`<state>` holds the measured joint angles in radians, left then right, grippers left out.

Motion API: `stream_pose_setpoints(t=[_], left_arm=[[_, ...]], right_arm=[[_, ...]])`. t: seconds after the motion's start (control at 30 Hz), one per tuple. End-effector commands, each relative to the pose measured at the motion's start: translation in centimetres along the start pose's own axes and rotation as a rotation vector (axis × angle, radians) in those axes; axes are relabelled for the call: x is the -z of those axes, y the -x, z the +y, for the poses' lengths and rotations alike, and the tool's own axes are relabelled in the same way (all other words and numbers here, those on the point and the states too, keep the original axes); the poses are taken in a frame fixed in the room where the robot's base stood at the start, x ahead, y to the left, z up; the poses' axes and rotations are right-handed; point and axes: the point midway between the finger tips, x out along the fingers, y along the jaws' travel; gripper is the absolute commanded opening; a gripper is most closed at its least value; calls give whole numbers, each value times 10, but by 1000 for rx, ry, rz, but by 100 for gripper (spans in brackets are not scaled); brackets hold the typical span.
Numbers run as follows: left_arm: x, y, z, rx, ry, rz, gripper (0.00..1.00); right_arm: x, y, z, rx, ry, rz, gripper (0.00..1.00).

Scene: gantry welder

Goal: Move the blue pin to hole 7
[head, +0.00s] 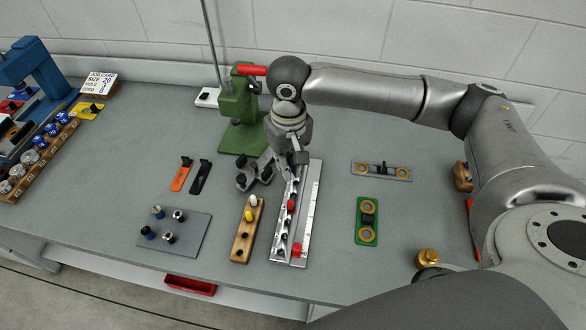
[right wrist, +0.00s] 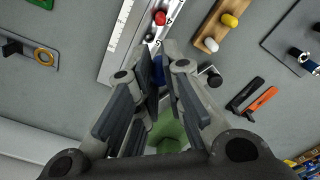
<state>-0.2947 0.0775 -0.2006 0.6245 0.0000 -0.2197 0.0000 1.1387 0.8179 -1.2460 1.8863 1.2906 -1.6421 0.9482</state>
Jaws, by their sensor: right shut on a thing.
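My right gripper (head: 292,160) is over the far end of a silver strip (head: 280,252) with a row of holes and a numbered edge. In the right wrist view its fingers (right wrist: 158,60) are shut on the blue pin (right wrist: 158,72), which shows partly between them. The fingers hide its lower end, so I cannot tell whether it is in a hole or above one. Hole 7 cannot be made out. My left gripper is not in view.
A wooden block (head: 241,247) with yellow and white pins and a grey plate (head: 190,245) with several small fittings stand left of the strip. A grey bracket with black knobs (head: 255,173) is close beside my gripper. A green press (head: 236,110) stands behind. A green plate (head: 367,221) is right.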

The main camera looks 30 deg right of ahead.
Motion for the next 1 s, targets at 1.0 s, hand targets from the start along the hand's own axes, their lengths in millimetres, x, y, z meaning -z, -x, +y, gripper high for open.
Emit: stream_pose_setpoints(t=[1.0], left_arm=[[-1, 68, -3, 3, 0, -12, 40]], right_arm=[[70, -49, 72, -18, 96, -18, 0]])
